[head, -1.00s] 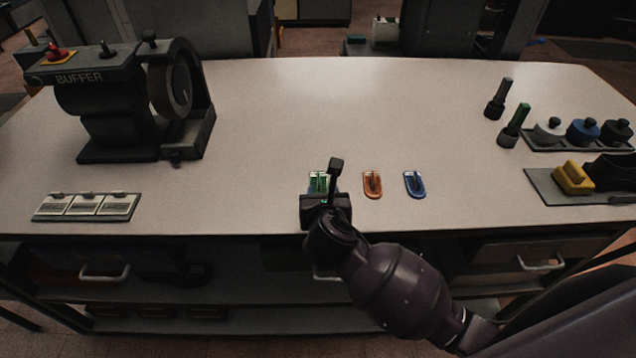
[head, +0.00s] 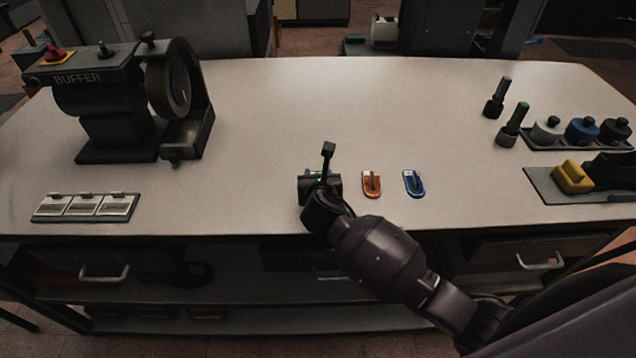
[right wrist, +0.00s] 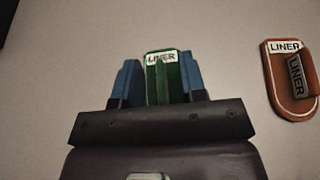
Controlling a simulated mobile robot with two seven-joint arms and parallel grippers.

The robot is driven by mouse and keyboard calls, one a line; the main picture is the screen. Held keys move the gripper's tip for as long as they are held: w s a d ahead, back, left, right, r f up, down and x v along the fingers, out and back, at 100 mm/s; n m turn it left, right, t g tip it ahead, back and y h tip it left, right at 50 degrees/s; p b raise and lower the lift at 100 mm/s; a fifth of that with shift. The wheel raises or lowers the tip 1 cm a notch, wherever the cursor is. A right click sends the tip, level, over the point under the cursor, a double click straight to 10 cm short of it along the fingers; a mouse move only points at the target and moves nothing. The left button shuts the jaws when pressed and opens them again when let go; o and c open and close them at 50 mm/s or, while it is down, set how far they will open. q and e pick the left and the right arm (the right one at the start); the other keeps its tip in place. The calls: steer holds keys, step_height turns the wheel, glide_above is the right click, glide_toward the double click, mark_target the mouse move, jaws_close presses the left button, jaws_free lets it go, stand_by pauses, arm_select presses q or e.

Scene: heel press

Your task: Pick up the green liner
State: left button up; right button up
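The green liner (right wrist: 161,77) shows in the right wrist view, flat on the table with its raised fin upright and a white "LINER" label at its far end. My right gripper (head: 320,178) is low over it, pointing away from me. Its two blue fingers (right wrist: 161,82) are apart, one on each side of the liner, with the fin between them. A gap shows between each finger and the fin. In the head view the gripper hides nearly all of the green liner. My left gripper is not in view.
An orange liner (head: 372,184) and a blue liner (head: 414,184) lie to the right. A buffer machine (head: 105,110) stands at the back left, a panel of white plates (head: 86,206) at the front left. Knobs and a yellow block (head: 573,177) are at the right. The table's middle is clear.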

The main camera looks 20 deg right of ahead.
jaws_close()
stand_by(0.3)
